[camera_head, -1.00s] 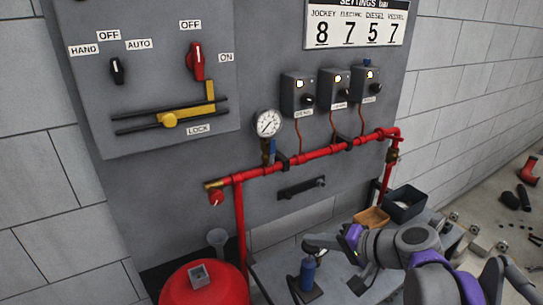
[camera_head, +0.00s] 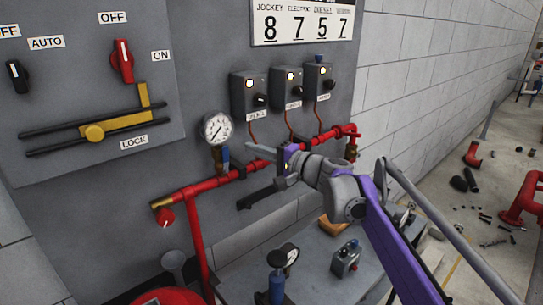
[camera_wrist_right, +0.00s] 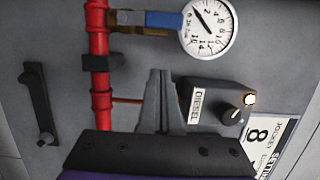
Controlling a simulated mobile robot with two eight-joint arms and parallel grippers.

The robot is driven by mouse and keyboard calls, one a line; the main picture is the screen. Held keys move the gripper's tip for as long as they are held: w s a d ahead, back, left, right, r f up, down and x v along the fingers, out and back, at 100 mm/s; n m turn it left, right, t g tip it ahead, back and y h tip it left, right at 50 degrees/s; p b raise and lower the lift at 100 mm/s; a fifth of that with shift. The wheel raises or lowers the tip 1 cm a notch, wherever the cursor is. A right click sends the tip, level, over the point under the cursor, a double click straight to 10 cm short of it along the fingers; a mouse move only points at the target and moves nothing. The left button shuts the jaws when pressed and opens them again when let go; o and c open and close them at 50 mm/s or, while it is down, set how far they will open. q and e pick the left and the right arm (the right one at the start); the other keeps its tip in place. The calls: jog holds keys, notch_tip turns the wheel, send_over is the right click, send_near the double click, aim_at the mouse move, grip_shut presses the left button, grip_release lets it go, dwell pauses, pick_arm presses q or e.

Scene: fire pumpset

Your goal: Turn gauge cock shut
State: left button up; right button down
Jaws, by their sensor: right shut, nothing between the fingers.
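The gauge cock (camera_head: 225,158) has a blue lever and sits below the round white pressure gauge (camera_head: 216,128), on a short brass stem above the red pipe. The lever lies along the stem. In the right wrist view, turned sideways, the blue lever (camera_wrist_right: 163,19) shows between the brass fitting (camera_wrist_right: 130,18) and the gauge (camera_wrist_right: 208,28). My right gripper (camera_head: 250,147) is shut and empty, just right of the cock in the head view and apart from it. Its fingertips (camera_wrist_right: 159,74) also show in the right wrist view. My left gripper is out of view.
The red pipe (camera_head: 200,187) runs across the grey panel. Control boxes (camera_head: 248,93) hang above it; the one labelled DIESEL (camera_wrist_right: 216,102) is close to my fingers in the right wrist view. A dark bar handle (camera_head: 258,195) is below the pipe.

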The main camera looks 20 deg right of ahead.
aim_at(226, 159)
jog(key=a, duration=0.2)
jog(key=s+a, duration=0.1)
jog(key=shift+s+a, duration=0.2)
jog(key=shift+a, duration=0.2)
jog(key=shift+s+a+r+n+p, duration=0.1)
jog(key=shift+a+r+n+p, duration=0.05)
jog(key=shift+n+p, duration=0.3)
jog(key=shift+a+p, duration=0.1)
jog(key=shift+p, duration=0.25)
